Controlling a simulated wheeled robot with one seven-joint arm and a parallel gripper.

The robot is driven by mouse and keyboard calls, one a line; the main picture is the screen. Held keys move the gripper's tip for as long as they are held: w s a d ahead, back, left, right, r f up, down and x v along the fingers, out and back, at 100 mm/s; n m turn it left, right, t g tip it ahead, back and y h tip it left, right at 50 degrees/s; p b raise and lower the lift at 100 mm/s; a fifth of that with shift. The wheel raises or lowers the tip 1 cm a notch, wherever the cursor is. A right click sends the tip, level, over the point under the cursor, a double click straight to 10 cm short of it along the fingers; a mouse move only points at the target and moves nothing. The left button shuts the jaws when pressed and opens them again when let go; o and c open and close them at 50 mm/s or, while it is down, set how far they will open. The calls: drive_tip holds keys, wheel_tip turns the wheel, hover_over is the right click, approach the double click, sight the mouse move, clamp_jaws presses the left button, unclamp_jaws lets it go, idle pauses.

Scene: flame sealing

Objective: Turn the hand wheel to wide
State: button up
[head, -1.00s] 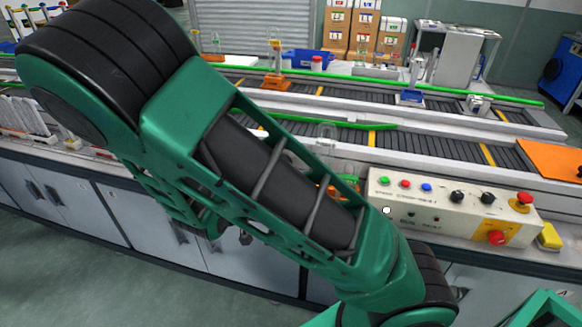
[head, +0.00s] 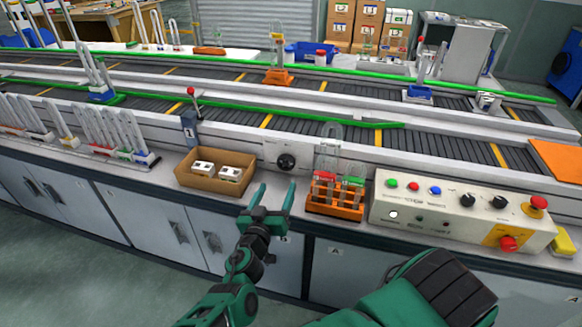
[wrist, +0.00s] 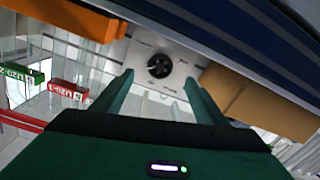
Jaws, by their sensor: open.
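The hand wheel (head: 286,161) is a small black knob on a pale plate on the conveyor's front side. In the wrist view the hand wheel (wrist: 160,66) shows ahead of the fingers, near the middle, with small marks around it too blurred to read. My gripper (head: 277,194) is open and empty, in front of and a little below the wheel in the head view. In the wrist view my gripper (wrist: 158,88) has its two green fingers apart, one toward each side of the wheel, not touching it.
A cardboard box (head: 216,173) with white items stands left of the wheel. An orange rack (head: 335,198) with glass tubes stands close on the right. A control panel (head: 455,211) with buttons is farther right. A red-tipped lever (head: 190,105) stands up behind the box.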

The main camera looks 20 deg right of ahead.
sight(284, 166)
drive_tip(key=shift+w+r, duration=0.2)
drive_tip(key=shift+w, duration=0.05)
drive_tip(key=x, duration=1)
drive_tip(key=shift+w+d, duration=0.15)
drive_tip(key=shift+w, duration=0.05)
drive_tip(key=c, duration=1)
drive_tip(key=shift+c, duration=0.2)
